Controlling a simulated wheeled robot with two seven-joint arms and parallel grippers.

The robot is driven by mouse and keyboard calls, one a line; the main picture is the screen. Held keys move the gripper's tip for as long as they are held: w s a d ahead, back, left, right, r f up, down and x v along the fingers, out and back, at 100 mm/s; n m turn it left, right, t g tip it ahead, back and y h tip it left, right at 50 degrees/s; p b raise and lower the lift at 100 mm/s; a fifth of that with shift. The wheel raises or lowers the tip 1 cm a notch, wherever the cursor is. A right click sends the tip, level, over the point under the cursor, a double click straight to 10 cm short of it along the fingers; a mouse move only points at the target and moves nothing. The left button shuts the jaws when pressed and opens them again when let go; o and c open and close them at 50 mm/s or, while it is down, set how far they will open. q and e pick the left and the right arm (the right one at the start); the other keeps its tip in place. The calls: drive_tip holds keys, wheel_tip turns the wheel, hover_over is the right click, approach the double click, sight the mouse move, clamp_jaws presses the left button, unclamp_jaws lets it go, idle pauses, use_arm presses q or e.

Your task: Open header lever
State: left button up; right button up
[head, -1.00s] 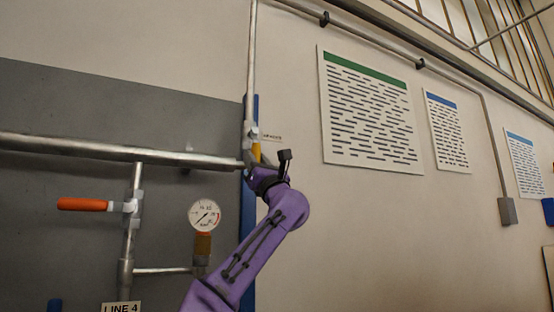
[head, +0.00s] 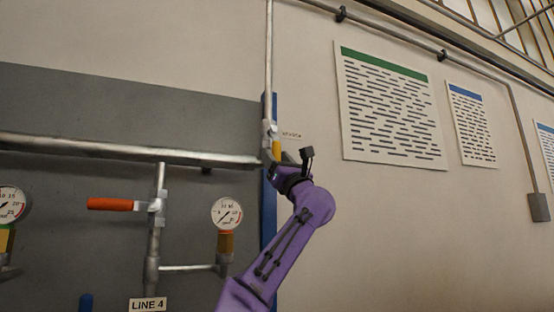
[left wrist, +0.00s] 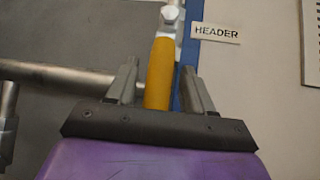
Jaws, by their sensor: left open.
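The header lever (left wrist: 160,72) has a yellow handle that hangs straight down along the vertical pipe in the left wrist view. Its silver valve body shows above it. In the head view only a small part of the yellow lever (head: 276,147) shows above my gripper. My left gripper (left wrist: 159,82) is open, with one finger on each side of the handle and gaps visible. In the head view the left gripper (head: 279,168) is at the right end of the horizontal pipe, its fingers partly hidden. A HEADER label (left wrist: 216,33) is right of the lever. My right gripper is not in view.
A horizontal pipe (head: 110,150) runs left of the lever. An orange lever (head: 110,204) and a pressure gauge (head: 226,214) belong to the LINE 4 branch (head: 148,304). A blue post (head: 268,230) stands behind my arm.

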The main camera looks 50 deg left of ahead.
use_arm(q)
drive_tip(key=b+v, duration=0.7)
drive_tip(key=v, duration=0.3)
drive_tip(key=shift+f+b, duration=0.2)
drive_tip(key=shift+b, duration=0.2)
drive_tip(key=shift+d, duration=0.1)
